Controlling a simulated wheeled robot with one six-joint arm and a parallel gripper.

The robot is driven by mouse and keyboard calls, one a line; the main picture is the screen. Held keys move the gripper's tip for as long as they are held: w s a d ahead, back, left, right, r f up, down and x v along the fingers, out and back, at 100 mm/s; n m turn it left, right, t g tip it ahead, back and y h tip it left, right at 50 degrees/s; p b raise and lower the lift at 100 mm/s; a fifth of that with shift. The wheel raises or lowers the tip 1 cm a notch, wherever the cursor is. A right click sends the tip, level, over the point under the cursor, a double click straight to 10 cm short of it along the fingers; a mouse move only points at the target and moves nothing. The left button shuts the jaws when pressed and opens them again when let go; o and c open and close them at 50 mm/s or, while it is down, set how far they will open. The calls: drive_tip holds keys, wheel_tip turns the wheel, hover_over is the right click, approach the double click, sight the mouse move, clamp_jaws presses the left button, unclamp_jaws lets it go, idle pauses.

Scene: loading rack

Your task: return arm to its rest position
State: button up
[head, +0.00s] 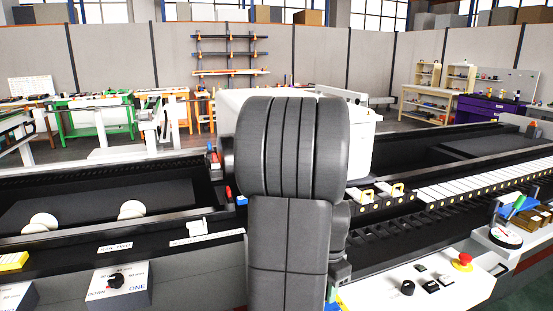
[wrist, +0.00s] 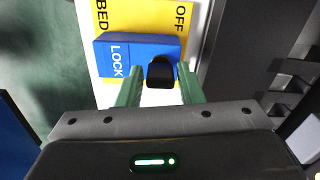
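My gripper (wrist: 160,72) shows in the wrist view with its two green fingers spread apart. A black knob (wrist: 160,74) lies between the fingertips in the picture, with gaps on both sides; I cannot tell how far it is from them in depth. A blue block marked LOCK (wrist: 125,58) is just beyond the left finger. Behind it is a yellow label (wrist: 148,18) reading BED and OFF. In the head view my dark arm fills the middle and hides the gripper.
A long dark rack (head: 80,205) runs across the head view. A switch box with a dial (head: 120,284) stands front left. A panel with a red button (head: 462,262) and a round gauge (head: 505,236) are at right. A white box-shaped unit (head: 362,140) stands behind my arm.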

drive_tip(key=shift+m, duration=0.8)
